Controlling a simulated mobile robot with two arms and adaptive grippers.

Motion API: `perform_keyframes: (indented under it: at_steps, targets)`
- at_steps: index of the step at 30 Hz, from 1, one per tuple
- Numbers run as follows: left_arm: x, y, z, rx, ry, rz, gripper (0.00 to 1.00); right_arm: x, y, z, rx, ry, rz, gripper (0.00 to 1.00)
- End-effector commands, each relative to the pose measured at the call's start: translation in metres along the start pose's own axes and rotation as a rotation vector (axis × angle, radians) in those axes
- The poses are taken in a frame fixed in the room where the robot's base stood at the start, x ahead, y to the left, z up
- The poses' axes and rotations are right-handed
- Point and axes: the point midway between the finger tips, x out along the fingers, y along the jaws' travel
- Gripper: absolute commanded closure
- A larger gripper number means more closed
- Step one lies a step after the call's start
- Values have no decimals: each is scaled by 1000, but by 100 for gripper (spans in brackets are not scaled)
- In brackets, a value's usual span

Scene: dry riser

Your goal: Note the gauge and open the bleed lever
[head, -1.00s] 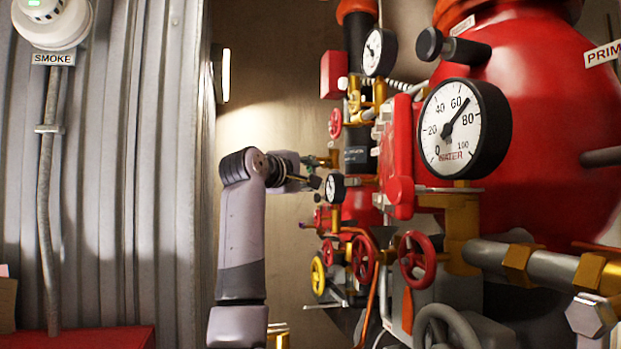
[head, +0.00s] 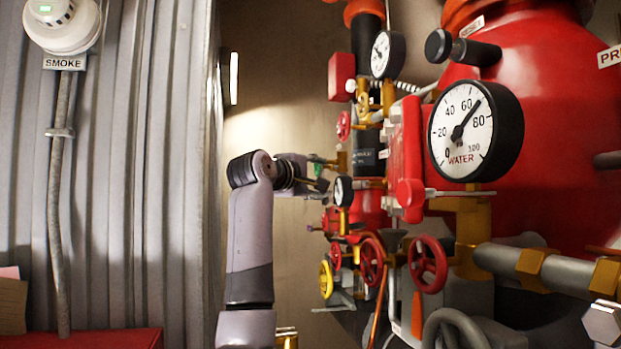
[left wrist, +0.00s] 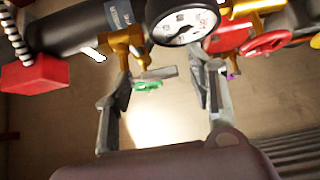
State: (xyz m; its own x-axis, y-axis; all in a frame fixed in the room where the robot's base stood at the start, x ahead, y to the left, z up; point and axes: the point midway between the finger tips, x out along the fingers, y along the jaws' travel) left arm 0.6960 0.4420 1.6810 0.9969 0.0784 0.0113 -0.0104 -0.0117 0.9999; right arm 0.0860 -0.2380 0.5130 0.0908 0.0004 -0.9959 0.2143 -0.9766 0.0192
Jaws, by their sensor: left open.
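The large water gauge (head: 462,132) faces me at the right in the head view; its needle points between 60 and 80. A small black-rimmed gauge (head: 343,191) sits lower left of it and shows large at the top of the left wrist view (left wrist: 182,22). A short grey lever (left wrist: 158,73) on a brass fitting, with a green piece (left wrist: 147,86) beside it, may be the bleed lever. My left gripper (left wrist: 168,76) is open, with the lever between its fingers in the picture; contact cannot be told. In the head view it (head: 318,176) is small beside the small gauge. My right gripper is out of view.
Red handwheels (head: 428,264) and a yellow one (head: 326,279) stand below the small gauge. A third gauge (head: 382,55) is higher up. A red tank (head: 550,150) fills the right.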

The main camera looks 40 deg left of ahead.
Motion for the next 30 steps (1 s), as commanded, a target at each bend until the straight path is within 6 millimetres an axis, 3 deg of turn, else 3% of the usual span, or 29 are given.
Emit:
perform_keyframes:
  at_steps: [5, 12, 18, 30]
  targets:
    - [-22, 0, 0, 0, 2, 3, 49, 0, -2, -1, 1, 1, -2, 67]
    - [-74, 0, 0, 1, 2, 4, 49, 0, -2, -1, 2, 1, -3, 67]
    - [-106, 0, 0, 0, 1, 2, 49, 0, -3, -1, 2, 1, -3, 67]
    - [-117, -1, 0, 0, 0, -1, 49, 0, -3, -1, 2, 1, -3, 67]
